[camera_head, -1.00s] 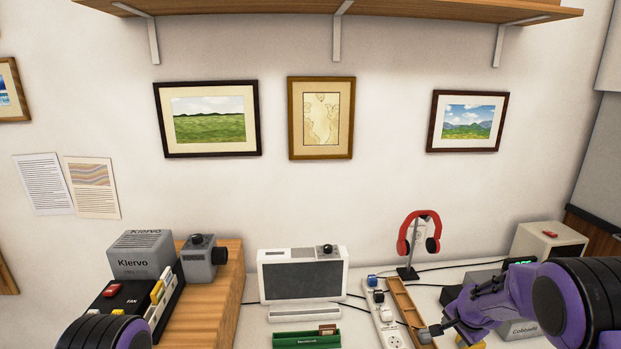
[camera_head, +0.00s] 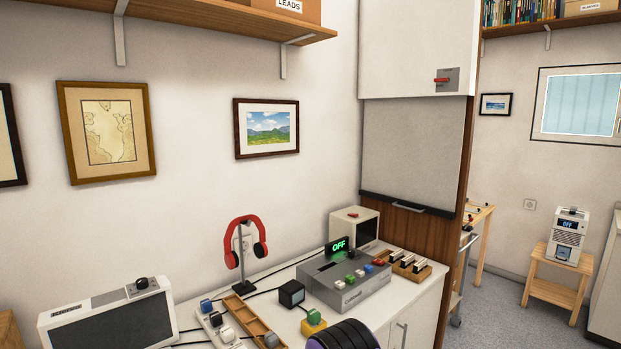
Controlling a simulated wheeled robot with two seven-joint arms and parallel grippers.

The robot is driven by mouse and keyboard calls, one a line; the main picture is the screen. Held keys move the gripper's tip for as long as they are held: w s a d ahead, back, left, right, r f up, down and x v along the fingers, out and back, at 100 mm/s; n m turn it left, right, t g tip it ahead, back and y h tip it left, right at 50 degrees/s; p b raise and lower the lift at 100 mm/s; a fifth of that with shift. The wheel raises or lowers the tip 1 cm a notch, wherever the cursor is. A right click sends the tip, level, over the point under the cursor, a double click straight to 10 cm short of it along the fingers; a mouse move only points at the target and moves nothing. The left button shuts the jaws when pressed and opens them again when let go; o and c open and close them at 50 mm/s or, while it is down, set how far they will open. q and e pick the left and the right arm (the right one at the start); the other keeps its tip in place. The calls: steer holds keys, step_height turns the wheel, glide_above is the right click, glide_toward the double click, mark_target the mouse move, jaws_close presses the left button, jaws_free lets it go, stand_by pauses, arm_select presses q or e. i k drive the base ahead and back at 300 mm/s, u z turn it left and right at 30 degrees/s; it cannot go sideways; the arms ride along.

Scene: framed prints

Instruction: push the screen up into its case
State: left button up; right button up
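The grey screen (camera_head: 413,150) hangs down from its white case (camera_head: 415,45) on the right side of the wall. It ends in a dark bottom bar (camera_head: 400,205) with a pale handle (camera_head: 408,208) at its middle. The bar sits in front of a brown wooden panel, above the counter. Part of my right arm (camera_head: 343,335) shows at the bottom edge, well below and left of the screen; its gripper is out of view. My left gripper is out of view.
The case has a red lever (camera_head: 447,80). Below the screen's left side stand a small white box (camera_head: 354,228) and a grey device (camera_head: 343,280) reading OFF. A red headset (camera_head: 246,240) hangs on a stand. Open floor (camera_head: 495,310) lies to the right.

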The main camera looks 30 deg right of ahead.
mark_target(413, 146)
steer(key=z, duration=2.2)
steer(key=k, duration=0.6)
steer(key=z, duration=0.8)
steer(key=i, duration=2.45)
steer(key=u, duration=1.4)
steer(key=i, duration=0.85)
steer(key=u, duration=0.9)
